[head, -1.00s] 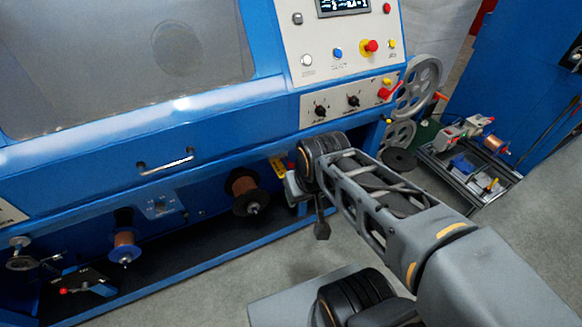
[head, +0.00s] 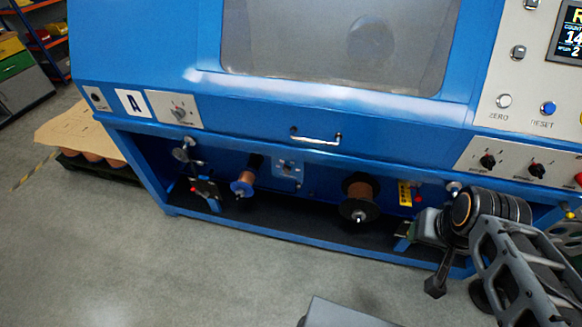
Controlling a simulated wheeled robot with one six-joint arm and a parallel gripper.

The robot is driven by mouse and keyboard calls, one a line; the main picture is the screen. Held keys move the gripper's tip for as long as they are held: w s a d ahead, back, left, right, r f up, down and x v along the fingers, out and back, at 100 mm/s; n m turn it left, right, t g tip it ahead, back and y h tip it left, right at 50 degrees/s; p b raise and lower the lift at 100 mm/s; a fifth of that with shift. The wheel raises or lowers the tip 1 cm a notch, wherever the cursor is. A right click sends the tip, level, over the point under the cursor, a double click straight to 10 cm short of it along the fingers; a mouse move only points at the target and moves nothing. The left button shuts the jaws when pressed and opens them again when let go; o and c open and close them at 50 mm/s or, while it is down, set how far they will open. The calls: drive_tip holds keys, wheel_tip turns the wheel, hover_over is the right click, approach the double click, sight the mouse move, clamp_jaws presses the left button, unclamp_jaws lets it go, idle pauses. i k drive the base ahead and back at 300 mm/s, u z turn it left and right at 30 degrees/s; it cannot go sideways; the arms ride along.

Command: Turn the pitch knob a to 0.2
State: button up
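My gripper (head: 435,287) hangs from my arm at the lower right, in front of the machine and far from that knob. It looks small and dark, and its fingers cannot be made out. Nothing is seen held in it.
Two dark knobs (head: 487,161) sit on the right control panel. Another small knob plate (head: 287,167) is in the lower recess beside copper spools (head: 359,190). A door handle (head: 316,138) sticks out. Grey floor (head: 150,260) in front of the machine's left is clear.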

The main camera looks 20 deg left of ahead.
sight(286, 170)
drive_tip(key=u, duration=0.35)
drive_tip(key=k, duration=0.4)
drive_tip(key=u, duration=1.55)
drive_tip(key=i, duration=0.7)
drive_tip(key=u, duration=0.25)
